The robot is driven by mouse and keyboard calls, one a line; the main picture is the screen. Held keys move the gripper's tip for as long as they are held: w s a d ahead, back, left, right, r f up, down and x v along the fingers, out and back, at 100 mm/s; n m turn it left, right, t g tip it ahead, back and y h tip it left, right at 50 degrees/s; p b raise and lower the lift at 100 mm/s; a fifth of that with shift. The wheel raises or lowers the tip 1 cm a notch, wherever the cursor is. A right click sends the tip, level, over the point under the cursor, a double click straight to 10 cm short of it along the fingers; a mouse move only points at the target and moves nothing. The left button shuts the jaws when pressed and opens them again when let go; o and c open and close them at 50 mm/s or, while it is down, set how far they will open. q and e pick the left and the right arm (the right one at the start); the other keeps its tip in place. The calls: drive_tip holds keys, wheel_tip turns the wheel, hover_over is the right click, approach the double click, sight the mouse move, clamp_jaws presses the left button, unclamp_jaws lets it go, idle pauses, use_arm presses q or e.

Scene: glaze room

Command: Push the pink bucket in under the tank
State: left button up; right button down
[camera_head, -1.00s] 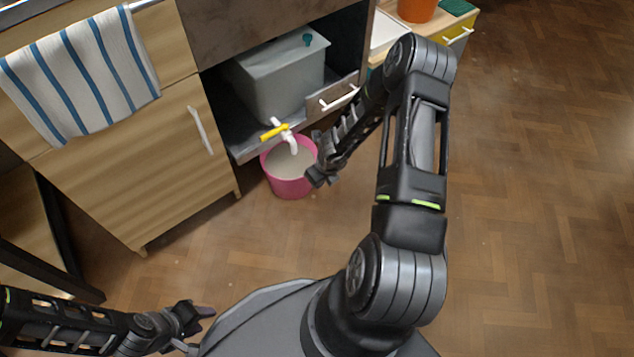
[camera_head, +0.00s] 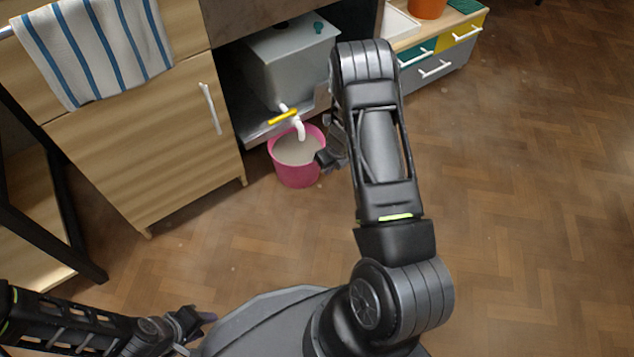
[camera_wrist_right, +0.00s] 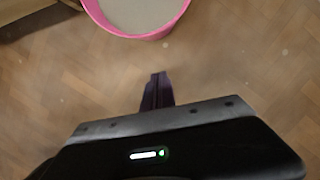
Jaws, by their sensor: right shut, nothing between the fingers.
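The pink bucket (camera_head: 296,176) stands upright on the floor before the open cabinet bay, with pale grey-beige contents. The grey tank (camera_head: 290,65) sits on the bay's shelf. Its white tap with a yellow lever (camera_head: 283,116) hangs over the bucket. My right gripper (camera_head: 323,160) is at the bucket's right side in the head view; contact is unclear there. In the right wrist view its closed, empty fingers (camera_wrist_right: 157,88) are low over the floor, apart in the picture from the bucket's rim (camera_wrist_right: 103,22). My left gripper (camera_head: 208,317) is low at the left, far from the bucket; its jaw opening is unclear.
A wooden cabinet door (camera_head: 150,145) with a striped towel (camera_head: 95,45) is left of the bay. A drawer unit (camera_head: 435,65) bearing an orange pot (camera_head: 427,8) is at the right. A dark-framed stand (camera_head: 45,235) is at the left. The floor at right is clear.

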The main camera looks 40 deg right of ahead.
sight(295, 167)
drive_tip(key=shift+d, duration=0.1)
idle(0.3)
drive_tip(key=w+f+b, duration=0.6)
drive_tip(key=f+b, duration=0.1)
drive_tip(key=f, duration=0.2)
drive_tip(key=shift+w+f, duration=0.25)
drive_tip(key=shift+w, duration=0.05)
